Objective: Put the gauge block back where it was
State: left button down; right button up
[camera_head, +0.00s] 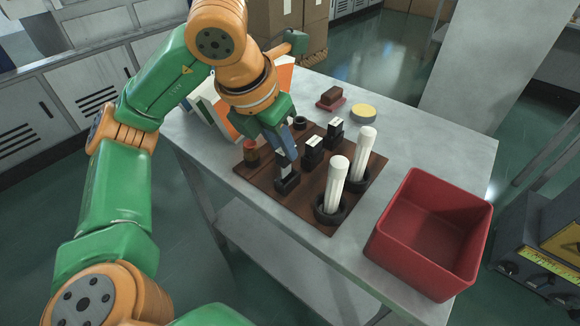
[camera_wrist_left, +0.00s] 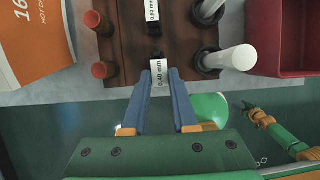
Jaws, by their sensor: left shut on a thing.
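My left gripper (camera_head: 285,160) is shut on a gauge block, whose white label reads 0.40 mm in the left wrist view (camera_wrist_left: 160,79). The fingers point down at the near edge of the brown wooden board (camera_head: 314,218). Directly below them is a black holder (camera_head: 287,184); I cannot tell whether the block is seated in it or just above. Two other black holders with white-labelled blocks stand behind it, a nearer one (camera_head: 313,152) and a farther one (camera_head: 335,131). One label reads 0.60 mm in the left wrist view (camera_wrist_left: 153,10).
Two white cylinders (camera_head: 336,185) (camera_head: 363,155) stand in black rings on the board's right. A reddish-brown peg (camera_head: 251,152) is at its left. A red bin (camera_head: 430,232) stands at the right. A yellow-topped disc (camera_head: 363,114) and a brown block (camera_head: 331,95) lie behind.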

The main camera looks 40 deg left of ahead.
aim_at(284, 159)
pick_arm(q)
jog(key=x, duration=0.5)
jog(key=shift+s+a, duration=0.25)
jog(key=shift+a, duration=0.15)
jog(key=shift+f+b, duration=0.1)
jog(key=shift+b, duration=0.2)
jog(key=shift+f, duration=0.2)
jog(key=c, duration=0.7)
grip_release()
jog(key=shift+r, duration=0.1)
jog(key=shift+r, duration=0.15)
